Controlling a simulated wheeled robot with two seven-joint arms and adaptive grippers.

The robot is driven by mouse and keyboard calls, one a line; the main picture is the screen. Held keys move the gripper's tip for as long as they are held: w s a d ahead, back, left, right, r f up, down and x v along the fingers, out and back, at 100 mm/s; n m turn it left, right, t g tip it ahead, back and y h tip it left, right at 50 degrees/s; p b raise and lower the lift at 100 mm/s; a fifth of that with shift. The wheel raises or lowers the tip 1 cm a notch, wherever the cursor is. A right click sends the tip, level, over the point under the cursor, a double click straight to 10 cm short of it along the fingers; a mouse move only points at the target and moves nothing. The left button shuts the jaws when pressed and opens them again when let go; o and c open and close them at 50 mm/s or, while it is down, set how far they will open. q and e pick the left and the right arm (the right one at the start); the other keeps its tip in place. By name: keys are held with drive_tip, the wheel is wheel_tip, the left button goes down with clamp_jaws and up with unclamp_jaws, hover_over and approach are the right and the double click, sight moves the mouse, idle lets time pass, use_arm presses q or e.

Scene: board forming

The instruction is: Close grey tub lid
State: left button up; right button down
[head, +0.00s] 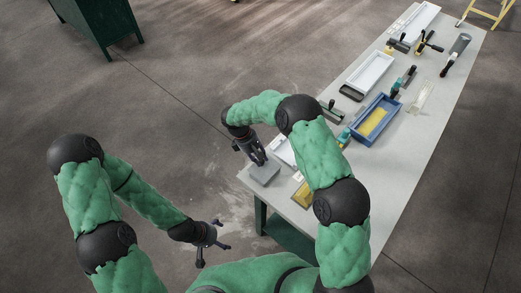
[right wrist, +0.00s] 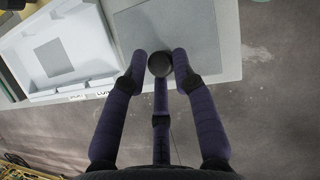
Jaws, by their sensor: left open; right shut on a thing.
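The grey tub lid (head: 264,174) is a flat grey square at the near left corner of the table. It also shows in the right wrist view (right wrist: 190,28), with a dark round knob (right wrist: 160,64) at its near edge. My right gripper (head: 260,160) points down over it, its fingers closed around the knob in the right wrist view (right wrist: 160,58). I cannot tell whether the lid is seated on a tub or held just above. My left gripper (head: 212,236) is open and empty, off the table on the left.
A white tray (right wrist: 25,60) stands beside the grey lid. Farther along the table (head: 405,165) are a blue tray (head: 358,138) with yellow inside, a white tray (head: 368,74) and several hand tools. My right arm hides part of the near table. Open floor lies left.

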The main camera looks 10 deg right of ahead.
drive_tip(key=shift+a+f+g+h+b, duration=0.15)
drive_tip(key=shift+f+g+h+b, duration=0.2)
drive_tip(key=shift+f+g+b, duration=0.15)
drive_tip(key=shift+a+f+g+h+b, duration=0.15)
drive_tip(key=shift+f+g+h+b, duration=0.25)
drive_tip(key=shift+f+b, duration=0.15)
drive_tip(key=shift+r, duration=0.25)
drive_tip(key=c, duration=1.1)
unclamp_jaws()
drive_tip(key=shift+d+r, duration=0.1)
drive_tip(key=shift+o, duration=0.2)
drive_tip(key=shift+r, duration=0.1)
drive_tip(key=shift+w, duration=0.1)
drive_tip(key=shift+w+r, duration=0.1)
drive_tip(key=shift+r, duration=0.1)
drive_tip(key=v, duration=1.1)
drive_tip(key=shift+r, duration=0.25)
